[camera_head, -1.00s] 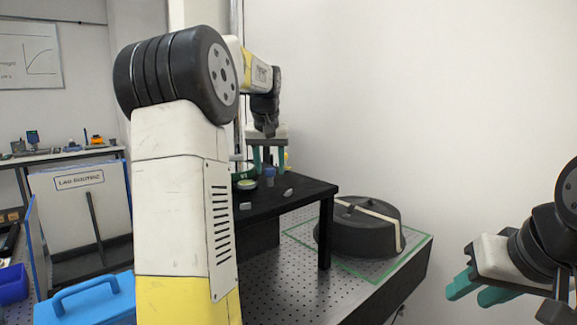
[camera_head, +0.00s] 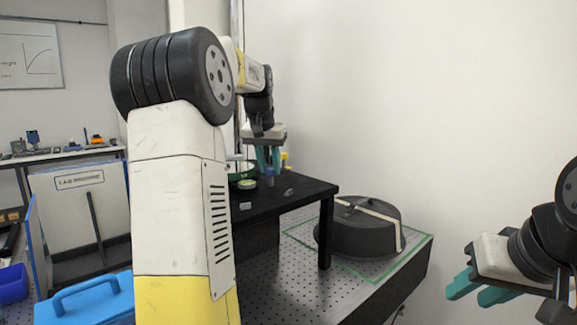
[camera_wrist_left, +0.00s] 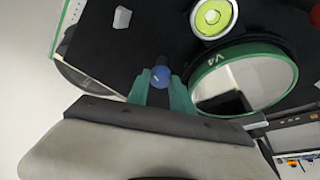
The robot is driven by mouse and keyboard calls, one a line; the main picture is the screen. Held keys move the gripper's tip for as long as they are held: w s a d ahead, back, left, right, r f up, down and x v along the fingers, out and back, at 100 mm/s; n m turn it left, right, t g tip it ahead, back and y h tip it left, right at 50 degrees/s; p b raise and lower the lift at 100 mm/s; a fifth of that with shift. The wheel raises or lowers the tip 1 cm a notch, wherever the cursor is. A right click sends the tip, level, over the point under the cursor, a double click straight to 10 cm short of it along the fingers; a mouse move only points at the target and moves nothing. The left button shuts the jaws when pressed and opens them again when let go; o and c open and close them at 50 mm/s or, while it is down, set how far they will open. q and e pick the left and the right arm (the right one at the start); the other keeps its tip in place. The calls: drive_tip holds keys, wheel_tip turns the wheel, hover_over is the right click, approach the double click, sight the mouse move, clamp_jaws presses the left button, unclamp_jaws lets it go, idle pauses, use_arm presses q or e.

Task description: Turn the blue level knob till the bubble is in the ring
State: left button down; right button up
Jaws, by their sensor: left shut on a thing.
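The blue level knob (camera_head: 269,176) stands on the black raised table; it also shows in the left wrist view (camera_wrist_left: 160,76). My left gripper (camera_head: 269,164) points down over it, with its teal fingers shut on the knob. In the left wrist view one finger lies on each side of the knob.
A green-rimmed round mirror marked V4 (camera_wrist_left: 245,77) lies near the left gripper. Small grey blocks (camera_head: 245,206) sit on the black table (camera_head: 285,203). A dark round case with a strap (camera_head: 362,230) stands on the perforated bench to the right. A blue toolbox (camera_head: 90,302) is at lower left.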

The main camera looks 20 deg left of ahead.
use_arm(q)
drive_tip(key=shift+a+m+h, duration=0.1)
drive_tip(key=shift+m+h, duration=0.6)
drive_tip(key=shift+m, duration=1)
drive_tip(key=c, duration=1.1)
unclamp_jaws()
drive_tip(key=shift+c, duration=0.2)
drive_tip(key=v, duration=0.8)
